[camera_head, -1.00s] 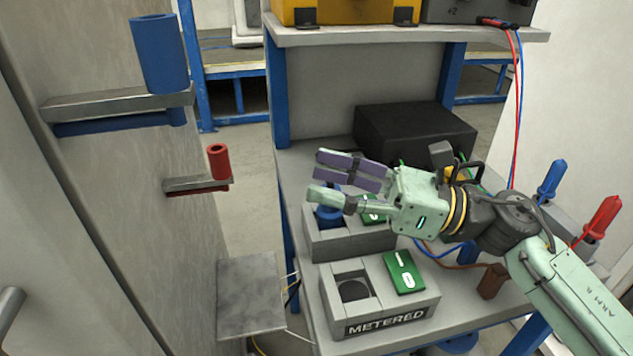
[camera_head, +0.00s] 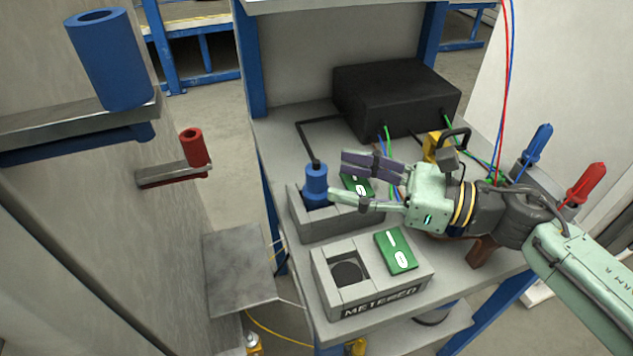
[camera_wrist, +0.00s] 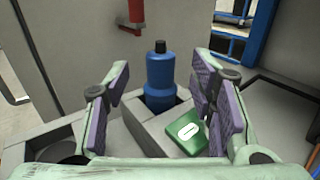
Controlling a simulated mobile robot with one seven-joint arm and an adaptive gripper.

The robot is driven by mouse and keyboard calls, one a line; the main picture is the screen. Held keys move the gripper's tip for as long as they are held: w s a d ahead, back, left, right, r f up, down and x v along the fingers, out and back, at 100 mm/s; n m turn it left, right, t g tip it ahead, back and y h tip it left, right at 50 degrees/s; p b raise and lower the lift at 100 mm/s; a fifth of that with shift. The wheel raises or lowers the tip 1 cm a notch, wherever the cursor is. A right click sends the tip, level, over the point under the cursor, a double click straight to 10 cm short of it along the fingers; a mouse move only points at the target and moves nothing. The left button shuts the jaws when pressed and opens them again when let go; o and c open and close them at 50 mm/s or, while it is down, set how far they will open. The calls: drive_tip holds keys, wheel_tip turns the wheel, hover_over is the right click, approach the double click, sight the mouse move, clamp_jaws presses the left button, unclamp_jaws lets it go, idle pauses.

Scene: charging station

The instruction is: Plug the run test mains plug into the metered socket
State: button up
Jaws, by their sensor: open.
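A blue mains plug (camera_head: 316,184) stands upright in the rear grey socket box (camera_head: 321,228), with a black cable leaving its top. The metered socket (camera_head: 347,273) is the front box labelled METERED; its round recess is empty. My gripper (camera_head: 352,180) is open just right of the blue plug, its fingers pointing left towards it. In the wrist view the plug (camera_wrist: 160,78) shows ahead, between and beyond the two purple-padded fingers (camera_wrist: 165,110). I see no contact with it.
Green switches sit on the rear box (camera_head: 357,186) and the front box (camera_head: 397,251). A black box (camera_head: 396,97) stands behind. Blue (camera_head: 537,150) and red (camera_head: 587,184) probes stand at right. A grey panel with blue (camera_head: 110,60) and red (camera_head: 194,148) cylinders stands at left.

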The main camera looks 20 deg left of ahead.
sight(325, 169)
drive_tip(key=a, duration=0.2)
drive_tip(key=a+p, duration=0.1)
drive_tip(key=a, duration=0.1)
drive_tip(key=shift+w+r, duration=0.1)
drive_tip(key=shift+r, duration=0.1)
drive_tip(key=shift+a+f, duration=0.1)
drive_tip(key=shift+a, duration=0.1)
drive_tip(key=shift+c, duration=0.2)
clamp_jaws()
